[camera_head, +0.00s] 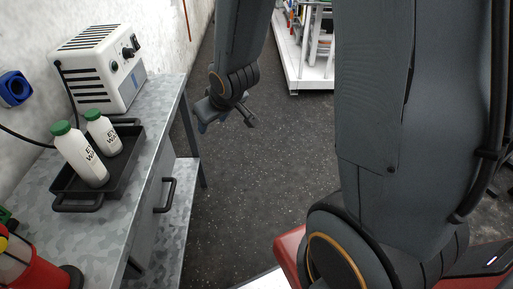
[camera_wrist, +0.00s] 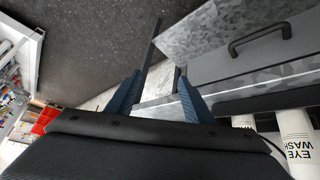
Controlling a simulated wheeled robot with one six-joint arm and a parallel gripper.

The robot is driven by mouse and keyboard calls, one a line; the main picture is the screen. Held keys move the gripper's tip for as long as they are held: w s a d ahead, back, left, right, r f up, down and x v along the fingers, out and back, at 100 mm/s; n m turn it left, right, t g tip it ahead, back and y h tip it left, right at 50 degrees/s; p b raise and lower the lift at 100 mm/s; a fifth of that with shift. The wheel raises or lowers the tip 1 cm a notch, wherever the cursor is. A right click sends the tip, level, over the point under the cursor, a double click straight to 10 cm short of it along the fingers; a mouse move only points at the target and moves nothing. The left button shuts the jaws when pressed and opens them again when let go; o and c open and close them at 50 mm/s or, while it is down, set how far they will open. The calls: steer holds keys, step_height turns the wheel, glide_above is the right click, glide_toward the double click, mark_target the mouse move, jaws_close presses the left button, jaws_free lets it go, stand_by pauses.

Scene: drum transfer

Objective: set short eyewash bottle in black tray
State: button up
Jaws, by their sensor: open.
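Two white eyewash bottles with green caps stand upright in the black tray (camera_head: 125,165) on the metal workbench. The shorter-looking bottle (camera_head: 104,136) is at the back right, and the taller-looking bottle (camera_head: 80,158) is at the front left. My gripper (camera_head: 225,122) is over the floor to the right of the bench, apart from the tray and bottles. In the wrist view my gripper (camera_wrist: 160,90) has its blue fingers spread with nothing between them. A bottle lettered EYE WASH (camera_wrist: 298,148) shows at the right edge there, partly cut off.
A white instrument box (camera_head: 98,65) with knobs stands behind the tray. A red container (camera_head: 25,265) sits at the bench's front left. The bench has a drawer with a black handle (camera_head: 168,195). A white-framed cart (camera_head: 305,80) stands at the back. The floor between is clear.

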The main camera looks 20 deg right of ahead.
steer(key=s+d+r+m+g, duration=0.1)
steer(key=s+d+m+g, duration=0.1)
steer(key=s, duration=0.6)
steer(key=s+d+r+m+g+h, duration=0.1)
steer(key=s+d+g, duration=0.2)
steer(key=s, duration=0.6)
steer(key=shift+s+d+r+m+g, duration=0.2)
steer(key=shift+d+m+g, duration=0.2)
steer(key=shift+g, duration=0.3)
